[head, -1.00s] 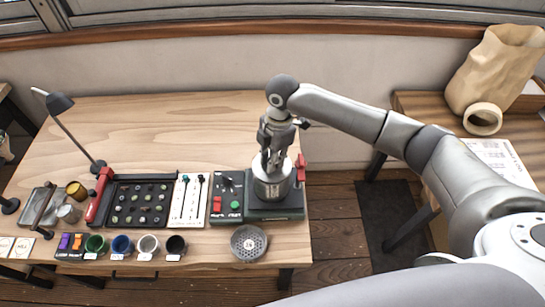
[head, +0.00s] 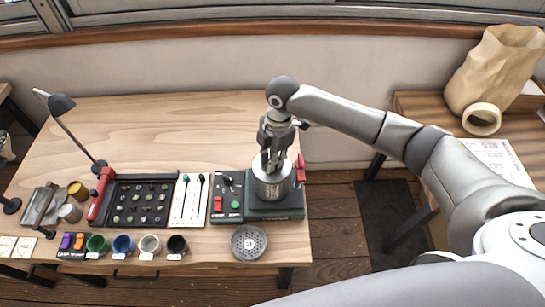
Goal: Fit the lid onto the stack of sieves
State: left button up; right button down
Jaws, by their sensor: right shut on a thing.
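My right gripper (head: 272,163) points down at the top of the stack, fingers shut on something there. The fingers hide the top, so I cannot tell whether the held thing is the lid or whether it is seated. A grey perforated round piece (head: 249,242) lies on the table in front of the base. My left gripper is not in view.
Several small cups (head: 123,245) line the front edge. A lamp (head: 62,104) stands left. The table's back is clear.

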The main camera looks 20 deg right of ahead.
jog(key=shift+p, duration=0.4)
jog(key=shift+f+b, duration=0.35)
jog(key=shift+f, duration=0.3)
dwell(0.6)
jog(key=c, duration=1.6)
grip_release()
jog(key=shift+c, duration=0.2)
jog(key=shift+r, duration=0.1)
jog(key=r+p, duration=0.5)
jog(key=shift+w+d+r+p, duration=0.15)
jog(key=shift+d+r+p, duration=0.2)
jog(key=shift+r+p, duration=0.05)
jog(key=r, duration=0.1)
jog(key=r+p, duration=0.1)
jog(key=r, duration=0.3)
jog(key=shift+w+d+p, duration=0.1)
jog(key=shift+d+p, duration=0.2)
jog(key=shift+p, duration=0.05)
